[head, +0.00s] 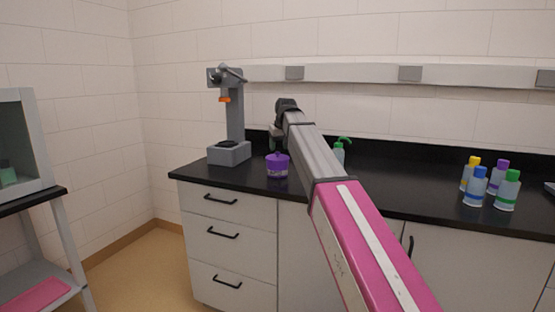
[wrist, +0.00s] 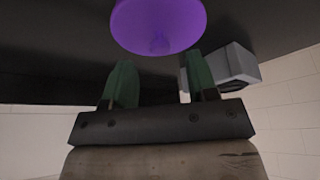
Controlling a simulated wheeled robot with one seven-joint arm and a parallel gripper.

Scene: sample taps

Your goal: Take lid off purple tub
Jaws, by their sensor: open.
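The purple tub (head: 277,171) stands on the black counter, with its purple lid (head: 277,157) on top, in the head view. The lid lies just beyond the fingertips in the picture; I cannot tell the exact gap.
A grey stand device (head: 229,152) stands left of the tub on the black counter (head: 400,192). A green-topped bottle (head: 339,152) is partly behind my arm. Several capped bottles (head: 474,187) stand at the right. The counter between my arm and those bottles is clear.

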